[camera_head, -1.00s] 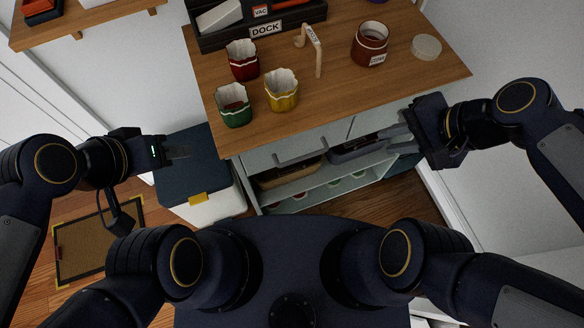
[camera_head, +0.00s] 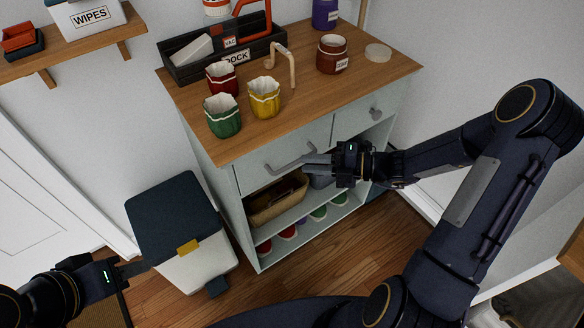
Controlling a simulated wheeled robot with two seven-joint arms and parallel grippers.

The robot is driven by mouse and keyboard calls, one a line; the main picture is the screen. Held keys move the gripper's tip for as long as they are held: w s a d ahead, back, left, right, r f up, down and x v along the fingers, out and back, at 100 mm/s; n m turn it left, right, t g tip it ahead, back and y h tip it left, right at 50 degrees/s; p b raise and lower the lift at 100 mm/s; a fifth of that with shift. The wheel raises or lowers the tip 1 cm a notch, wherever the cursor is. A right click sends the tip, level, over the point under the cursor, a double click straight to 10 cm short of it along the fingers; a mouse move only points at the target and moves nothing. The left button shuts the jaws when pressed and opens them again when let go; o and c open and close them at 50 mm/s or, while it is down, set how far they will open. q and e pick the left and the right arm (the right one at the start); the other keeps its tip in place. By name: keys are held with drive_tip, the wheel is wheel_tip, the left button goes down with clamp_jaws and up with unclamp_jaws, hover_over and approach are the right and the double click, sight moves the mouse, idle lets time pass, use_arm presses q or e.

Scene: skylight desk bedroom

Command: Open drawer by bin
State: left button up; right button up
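The drawer by the bin (camera_head: 250,177) is the left one in the pale cabinet and looks closed. Its grey bar handle (camera_head: 284,165) runs across its front. The bin (camera_head: 195,268) is white with a dark lid and yellow tab, standing left of the cabinet. My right gripper (camera_head: 313,164) is at the right end of the handle, fingers pointing left. I cannot tell whether it touches the handle or how far its fingers are apart. My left gripper (camera_head: 134,269) is beside the bin's front left, away from the drawer; its opening is unclear.
Another drawer (camera_head: 352,125) with a round knob is to the right. An open shelf below holds a basket (camera_head: 277,203) and several coloured items. Cups, a jar (camera_head: 332,56) and a dock tray (camera_head: 187,72) stand on the wooden top (camera_head: 300,103). Floor in front (camera_head: 300,270) is clear.

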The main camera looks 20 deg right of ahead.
sight(294, 162)
drive_tip(key=x, duration=0.5)
drive_tip(key=shift+b, duration=0.3)
clamp_jaws()
